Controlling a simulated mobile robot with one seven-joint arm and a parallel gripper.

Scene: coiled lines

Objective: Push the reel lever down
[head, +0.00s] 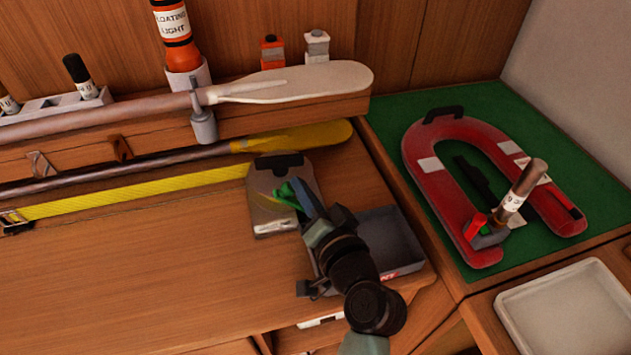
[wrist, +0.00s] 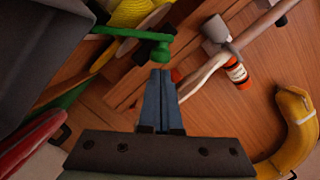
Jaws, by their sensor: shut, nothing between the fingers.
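The reel lever looks to be the green arm with a round knob (wrist: 158,50) in the wrist view; it also shows as a small green piece (head: 287,196) in the head view. My gripper (wrist: 160,74) is shut and empty, with its blue-grey fingertips just short of the knob in the wrist view. I cannot tell whether they touch it. In the head view my gripper (head: 305,188) is beside the green piece, over a grey-beige board with a black clip (head: 270,215). The reel body is not clear, partly hidden by my gripper and arm.
A grey tray (head: 395,240) lies right of my arm. A red horseshoe float (head: 425,170) rests on a green mat (head: 395,115). Behind are a yellow paddle (head: 325,136) and a shelf with a white paddle (head: 335,80). The wooden top at left (head: 130,260) is clear.

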